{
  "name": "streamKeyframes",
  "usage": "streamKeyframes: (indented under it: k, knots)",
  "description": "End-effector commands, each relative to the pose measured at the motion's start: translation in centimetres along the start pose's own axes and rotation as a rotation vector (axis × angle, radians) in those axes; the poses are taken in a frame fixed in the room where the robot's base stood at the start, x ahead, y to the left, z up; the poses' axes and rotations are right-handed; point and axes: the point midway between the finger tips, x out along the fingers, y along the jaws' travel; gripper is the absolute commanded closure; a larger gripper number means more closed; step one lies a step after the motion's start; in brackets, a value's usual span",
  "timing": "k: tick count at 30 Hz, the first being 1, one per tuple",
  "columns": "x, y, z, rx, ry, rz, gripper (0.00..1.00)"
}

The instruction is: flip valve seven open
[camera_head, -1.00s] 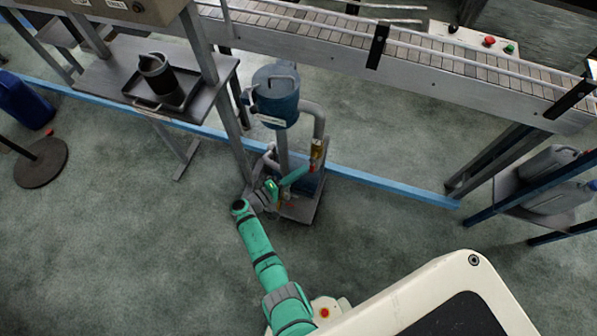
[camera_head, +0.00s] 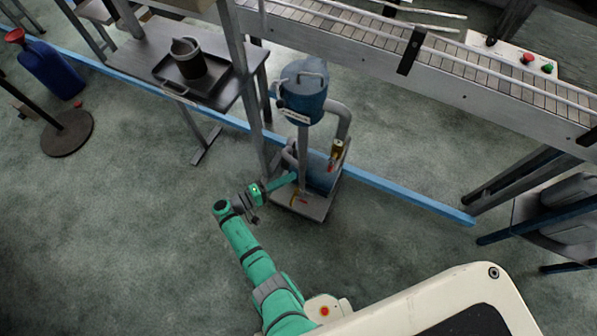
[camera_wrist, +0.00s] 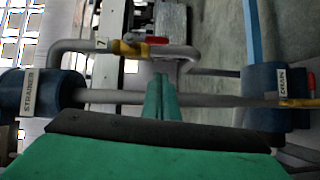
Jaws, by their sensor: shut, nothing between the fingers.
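Valve seven is a brass-yellow valve (camera_wrist: 128,48) with a red handle (camera_wrist: 157,40), on a bent grey pipe beside a "7" tag (camera_wrist: 101,44) in the wrist view. The handle seems to lie roughly along the pipe. The head view shows the valve (camera_head: 337,149) on the right-hand pipe of the strainer stand. My gripper (camera_wrist: 161,78) is shut and empty. Its green fingers point toward the pipe, with the handle just past their tips in the picture; no contact is visible. In the head view, my gripper (camera_head: 294,176) is left of and below the valve.
The blue strainer tank (camera_head: 302,92) stands above a drain vessel (camera_wrist: 264,95). A second yellow valve (camera_wrist: 298,102) sits by the drain label. A table (camera_head: 135,62) with a tray and a conveyor (camera_head: 440,75) stand behind. The floor at lower left is clear.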

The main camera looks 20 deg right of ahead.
Motion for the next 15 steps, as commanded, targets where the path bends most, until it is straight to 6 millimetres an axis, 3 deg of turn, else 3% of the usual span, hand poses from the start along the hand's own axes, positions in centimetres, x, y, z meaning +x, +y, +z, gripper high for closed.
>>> streamKeyframes:
  k: [6,15]
  knots:
    - [-1.5,-0.1,0.0,0.000,-0.004,0.000,1.00]
    - [-2.1,-0.1,-0.1,0.000,0.004,0.000,1.00]
